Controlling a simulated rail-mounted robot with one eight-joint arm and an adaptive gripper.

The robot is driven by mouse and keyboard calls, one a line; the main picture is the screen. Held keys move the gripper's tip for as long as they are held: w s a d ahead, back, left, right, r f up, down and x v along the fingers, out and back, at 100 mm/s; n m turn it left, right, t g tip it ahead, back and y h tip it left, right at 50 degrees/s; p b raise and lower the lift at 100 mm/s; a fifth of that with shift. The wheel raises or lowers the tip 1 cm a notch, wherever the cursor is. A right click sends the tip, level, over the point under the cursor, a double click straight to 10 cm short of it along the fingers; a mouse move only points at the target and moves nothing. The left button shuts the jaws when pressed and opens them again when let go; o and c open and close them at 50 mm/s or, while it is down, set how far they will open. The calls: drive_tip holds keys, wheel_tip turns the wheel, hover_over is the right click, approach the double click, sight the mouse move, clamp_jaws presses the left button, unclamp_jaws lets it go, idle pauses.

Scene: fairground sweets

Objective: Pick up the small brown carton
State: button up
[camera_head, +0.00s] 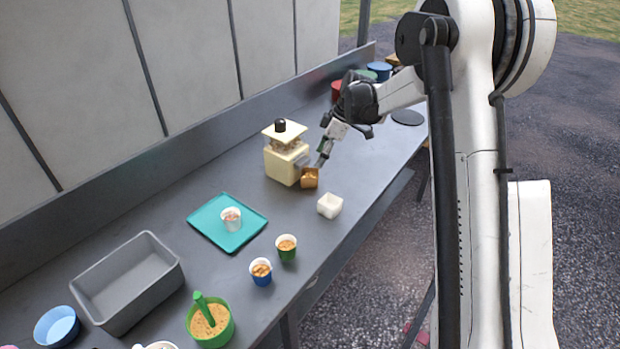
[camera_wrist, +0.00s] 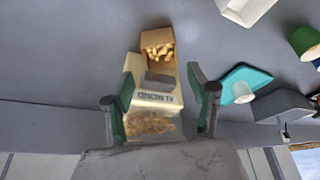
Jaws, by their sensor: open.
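The small brown carton (camera_head: 310,179) stands on the grey counter, right against the front of the cream dispenser (camera_head: 284,164). In the wrist view the carton (camera_wrist: 157,37) is open-topped, with tan nut-like pieces inside. My gripper (camera_head: 322,160) is just above and behind the carton in the head view, pointing down. In the wrist view my gripper (camera_wrist: 161,76) is open, its two fingers apart on either side of the dispenser's front, with the carton beyond the tips. Nothing is between the fingers that I can see being touched.
A small white carton (camera_head: 330,205) stands to the right of the brown carton. A teal tray (camera_head: 206,222) with a cup, a green cup (camera_head: 287,253) and a blue cup (camera_head: 261,278) are nearer. A grey bin (camera_head: 128,310) stands left.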

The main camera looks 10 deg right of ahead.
sight(312, 173)
drive_tip(key=x, duration=0.9)
drive_tip(key=shift+d+f+p, duration=0.1)
drive_tip(key=shift+f+p, duration=0.1)
drive_tip(key=shift+p, duration=0.2)
drive_tip(key=c, duration=0.7)
drive_tip(key=shift+s, duration=0.1)
